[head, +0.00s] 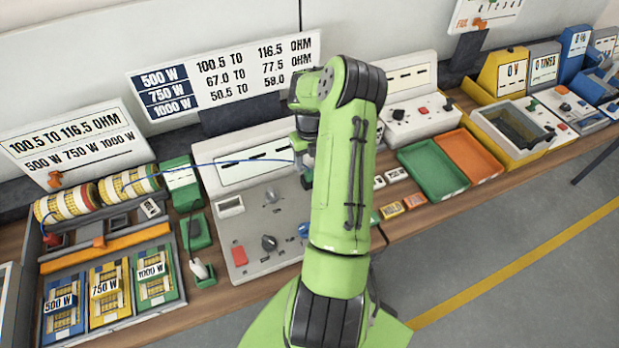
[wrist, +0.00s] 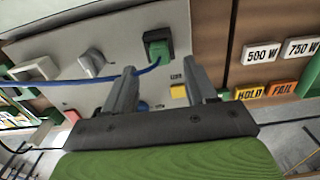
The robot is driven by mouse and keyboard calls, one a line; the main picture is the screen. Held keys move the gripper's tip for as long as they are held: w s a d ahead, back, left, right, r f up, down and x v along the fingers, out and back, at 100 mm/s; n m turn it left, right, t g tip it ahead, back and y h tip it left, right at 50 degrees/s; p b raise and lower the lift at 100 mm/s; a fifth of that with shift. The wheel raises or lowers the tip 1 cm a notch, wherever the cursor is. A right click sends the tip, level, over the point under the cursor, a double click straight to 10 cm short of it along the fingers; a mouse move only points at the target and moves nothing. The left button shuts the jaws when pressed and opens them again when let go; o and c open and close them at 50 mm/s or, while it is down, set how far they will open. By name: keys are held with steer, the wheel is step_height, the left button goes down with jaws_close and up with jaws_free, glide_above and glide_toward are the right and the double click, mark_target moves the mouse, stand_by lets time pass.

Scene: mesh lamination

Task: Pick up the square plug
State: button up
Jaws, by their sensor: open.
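A green block with a dark square frame, which looks like the square plug (wrist: 157,46), is in the wrist view on the pale panel, with a blue cable running from it to the left. My gripper (wrist: 160,66) is open, its two grey fingers apart. The plug shows just beyond the fingertips, between their lines, and nothing is held between them. I cannot tell how far the fingertips are from the panel. In the head view my green arm hides most of the gripper and the plug; the blue cable (head: 240,161) runs in behind the arm.
The grey panel (head: 237,258) carries knobs and a red switch (head: 239,255). Green (head: 432,167) and orange (head: 468,155) trays lie to the right. Wire coils and colored 500, 750 and 1000 W bins stand left.

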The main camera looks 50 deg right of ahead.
mark_target(309, 172)
step_height(309, 172, down, 4)
steer(key=shift+f, duration=0.25)
steer(key=shift+c, duration=0.6)
steer(key=shift+r, duration=0.1)
jaws_close()
